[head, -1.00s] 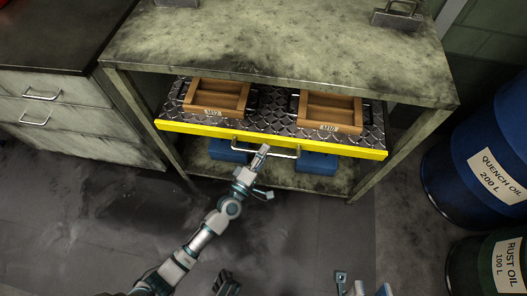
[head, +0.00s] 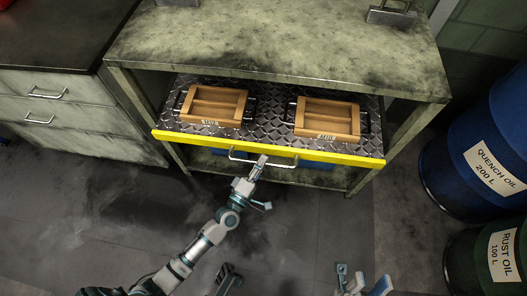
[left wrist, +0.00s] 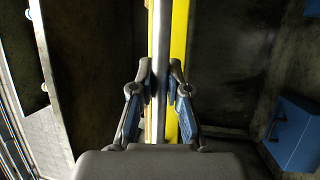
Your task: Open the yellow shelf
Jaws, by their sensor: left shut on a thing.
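The yellow shelf (head: 350,158) is a pull-out tray with a yellow front edge and a diamond-plate surface, and it stands out from under the bench top. Its metal handle (head: 285,166) runs along the front; the bar (left wrist: 158,50) also shows in the left wrist view beside the yellow edge. My left gripper (head: 263,161) is shut on the handle bar near its middle, with a finger on each side (left wrist: 160,92). My right gripper (head: 229,279) is low at the bottom edge, apart from the shelf and only partly in view.
Two wooden crates (head: 213,121) (head: 326,137) sit on the shelf. A blue box (left wrist: 297,135) is on the lower level. Drawers (head: 70,110) stand at left, and blue and green drums (head: 485,130) (head: 500,262) at right. The floor in front is clear.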

